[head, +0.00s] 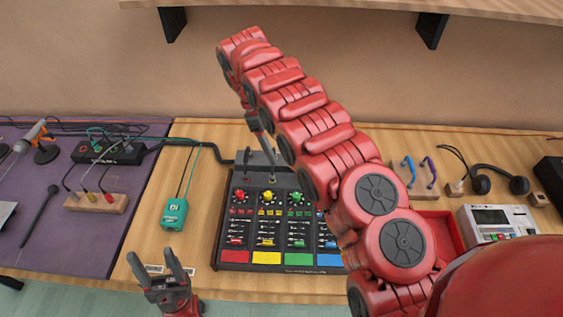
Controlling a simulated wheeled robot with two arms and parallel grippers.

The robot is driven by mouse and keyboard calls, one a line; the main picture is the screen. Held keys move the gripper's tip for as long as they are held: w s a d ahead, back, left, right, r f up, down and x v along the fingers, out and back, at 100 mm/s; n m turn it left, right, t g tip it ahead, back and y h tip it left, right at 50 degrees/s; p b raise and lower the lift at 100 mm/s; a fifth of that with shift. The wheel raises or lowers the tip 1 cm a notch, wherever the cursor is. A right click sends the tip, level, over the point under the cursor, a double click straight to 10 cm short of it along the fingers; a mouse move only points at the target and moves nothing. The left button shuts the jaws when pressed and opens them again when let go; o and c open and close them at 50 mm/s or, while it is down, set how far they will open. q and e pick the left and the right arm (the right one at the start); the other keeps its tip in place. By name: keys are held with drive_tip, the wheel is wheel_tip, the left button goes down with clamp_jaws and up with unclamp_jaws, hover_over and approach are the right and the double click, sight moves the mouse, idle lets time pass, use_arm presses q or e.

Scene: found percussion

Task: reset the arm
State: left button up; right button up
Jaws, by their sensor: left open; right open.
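My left gripper (165,270) is at the bottom left, in front of the wooden table's near edge. Its two dark fingers point up, apart and empty. My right arm (318,140) is red and segmented. It stretches from the lower right across the middle to the upper left, then bends down behind itself. My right gripper (265,143) shows only in part, small and dark, above the back of the mixer (273,215). It is open, and I see nothing held in it. The arm hides part of the mixer's right side.
A teal box (174,214) lies left of the mixer. A purple mat (60,225) with cables, a microphone (37,140) and a wooden block (95,202) covers the left. Headphones (500,180), a grey device (498,223) and a red tray (443,226) are right. A shelf (340,8) overhangs the back.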

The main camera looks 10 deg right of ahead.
drive_tip(key=shift+w+a+r, duration=0.1)
drive_tip(key=shift+r, duration=0.35)
